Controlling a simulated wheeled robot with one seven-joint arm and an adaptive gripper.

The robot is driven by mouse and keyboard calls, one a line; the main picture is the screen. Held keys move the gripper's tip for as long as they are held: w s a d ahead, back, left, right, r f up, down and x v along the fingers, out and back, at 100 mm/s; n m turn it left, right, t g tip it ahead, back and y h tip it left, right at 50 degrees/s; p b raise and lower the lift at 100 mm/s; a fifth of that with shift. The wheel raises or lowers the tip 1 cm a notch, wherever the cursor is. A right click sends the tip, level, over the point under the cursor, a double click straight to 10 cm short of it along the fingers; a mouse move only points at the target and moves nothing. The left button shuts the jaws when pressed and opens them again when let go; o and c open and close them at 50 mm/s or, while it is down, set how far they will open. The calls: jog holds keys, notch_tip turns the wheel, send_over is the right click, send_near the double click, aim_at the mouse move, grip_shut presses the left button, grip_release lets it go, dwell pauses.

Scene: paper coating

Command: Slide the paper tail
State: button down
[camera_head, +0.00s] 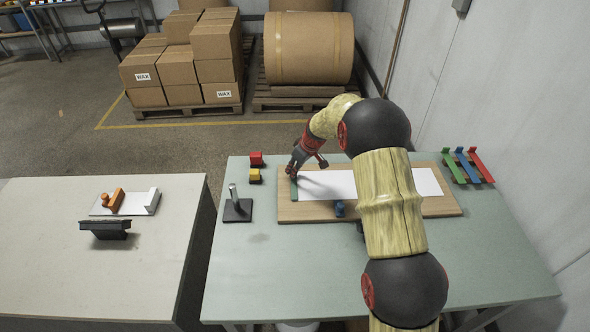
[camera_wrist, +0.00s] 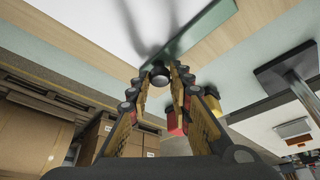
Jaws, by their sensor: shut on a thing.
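A long white paper strip (camera_head: 330,186) lies flat on a wooden board (camera_head: 400,209) on the right table. A green bar (camera_head: 294,189) lies across the paper's left end; in the wrist view the bar (camera_wrist: 195,38) runs along the paper's edge (camera_wrist: 115,25). My gripper (camera_head: 291,172) is over this bar. In the wrist view my gripper's fingers (camera_wrist: 159,76) close around a small dark round knob (camera_wrist: 159,70) beside the bar. My arm hides part of the paper's right side.
A small blue piece (camera_head: 339,208) sits at the paper's front edge. Red (camera_head: 256,158) and yellow (camera_head: 255,176) blocks and a post on a dark base (camera_head: 238,209) stand left of the board. Coloured brackets (camera_head: 467,166) lie at the back right. The table's front left is clear.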

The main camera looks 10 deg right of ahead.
jog(key=shift+d, duration=0.1)
dwell(0.3)
jog(key=shift+s+d+b, duration=0.2)
jog(key=shift+d+b, duration=0.25)
jog(key=shift+d, duration=0.35)
jog(key=shift+s+d+b, duration=0.15)
jog(key=shift+d+b, duration=0.25)
jog(key=shift+d, duration=0.35)
jog(key=c, duration=1.7)
grip_release()
jog(key=shift+d, duration=0.1)
jog(key=shift+o, duration=0.3)
jog(key=shift+r, duration=0.3)
jog(key=v, duration=1.1)
jog(key=shift+s, duration=0.2)
